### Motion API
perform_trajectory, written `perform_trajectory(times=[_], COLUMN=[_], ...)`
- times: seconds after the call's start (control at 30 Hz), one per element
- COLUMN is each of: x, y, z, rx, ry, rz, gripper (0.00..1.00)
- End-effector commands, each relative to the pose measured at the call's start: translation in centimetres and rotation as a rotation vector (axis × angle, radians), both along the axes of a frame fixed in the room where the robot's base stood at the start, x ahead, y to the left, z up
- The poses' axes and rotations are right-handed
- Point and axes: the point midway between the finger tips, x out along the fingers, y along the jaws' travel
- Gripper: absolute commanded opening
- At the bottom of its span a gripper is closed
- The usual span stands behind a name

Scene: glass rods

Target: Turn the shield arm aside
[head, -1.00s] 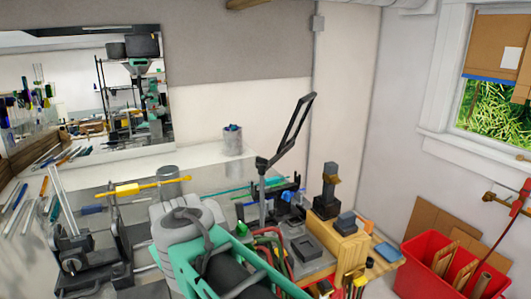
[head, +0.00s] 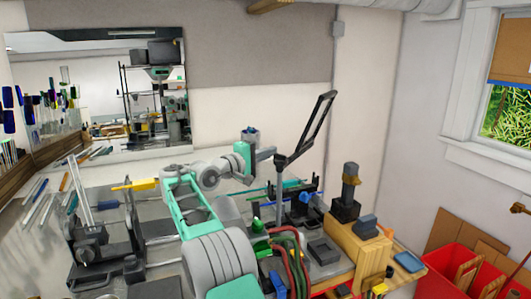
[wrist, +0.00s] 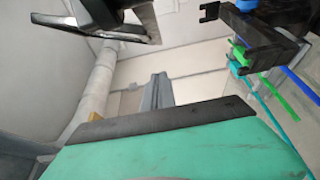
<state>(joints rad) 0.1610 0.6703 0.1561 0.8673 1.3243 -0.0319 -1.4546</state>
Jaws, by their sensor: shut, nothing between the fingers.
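The shield (head: 318,124) is a dark-framed, narrow panel seen almost edge-on in the head view. It leans up and to the right from a hinge on top of a grey post (head: 279,200). My gripper (head: 268,153) is just left of that hinge, pointing right. I cannot tell whether it touches the shield arm. In the wrist view, the grey fingers (wrist: 156,92) are together with nothing between them. A dark framed part, which looks like the shield (wrist: 95,28), crosses the upper left there, apart from the fingers.
A black rack with coloured rods (head: 300,200) stands behind the post. Red and green hoses (head: 292,258) and a wooden block (head: 358,245) are in front and to the right. A clamp stand (head: 95,240) is at left. Red bins (head: 455,270) stand at lower right.

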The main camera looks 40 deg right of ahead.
Motion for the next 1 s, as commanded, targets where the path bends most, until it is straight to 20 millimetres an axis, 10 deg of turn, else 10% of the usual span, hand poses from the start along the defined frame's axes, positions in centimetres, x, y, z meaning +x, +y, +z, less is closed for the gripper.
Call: perform_trajectory(times=[0.27,1.0], x=[0.2,-3.5], y=[-5.4,-6.1], z=[0.4,0.0], rx=[0.001,0.002], ry=[-0.002,-0.003], rz=[-0.001,-0.001], gripper=[0.00,0.00])
